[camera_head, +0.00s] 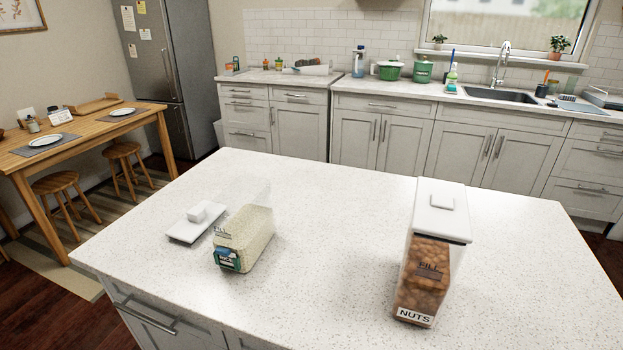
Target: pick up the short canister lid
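The short canister (243,238) stands on the left part of the speckled white island counter. It is clear, open at the top, and filled with pale rice up to part of its height, with a green and blue label on its front. Its white lid (189,228) lies flat on the counter just left of the canister, knob (205,211) facing up. A taller canister of nuts (423,275) stands on the right with its white lid (443,209) on. My gripper is not in view.
The island counter (330,230) is clear between the two canisters and along its front. Behind it, across a floor gap, runs a back counter with a sink (499,94) and green pots (390,71). A wooden table (70,140) with stools stands at the left.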

